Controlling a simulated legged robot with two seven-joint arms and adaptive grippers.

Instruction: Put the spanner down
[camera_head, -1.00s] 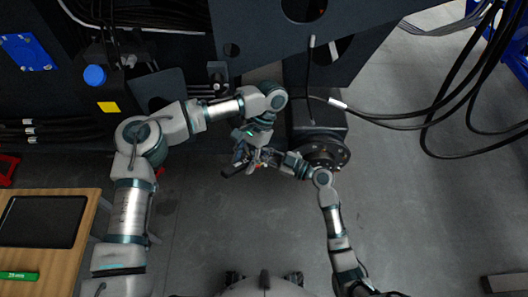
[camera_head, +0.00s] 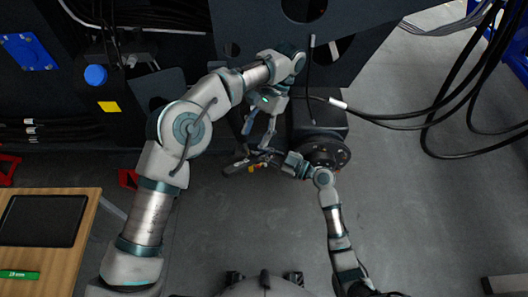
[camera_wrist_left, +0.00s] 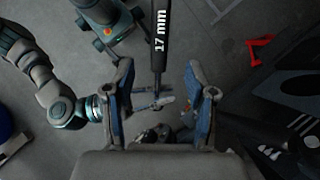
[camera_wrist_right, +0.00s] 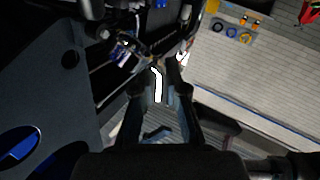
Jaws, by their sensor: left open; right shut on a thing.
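The dark spanner (camera_head: 236,167) shows in the head view, held low over the floor in front of the machine. Its black handle, marked 17 mm, is clear in the left wrist view (camera_wrist_left: 158,62). My right gripper (camera_head: 278,160) is shut on it; the gripped end is hard to make out. My left gripper (camera_head: 258,138) is just beyond the spanner. In the left wrist view its two blue-padded fingers (camera_wrist_left: 160,105) are open, with nothing clamped between them. In the right wrist view my right fingers (camera_wrist_right: 160,95) are close together; the held part is unclear.
The dark machine chassis (camera_head: 180,50) stands ahead, with a round hub (camera_head: 326,152) close to my right gripper. Black cables (camera_head: 450,110) hang at right. Grey floor is clear in front.

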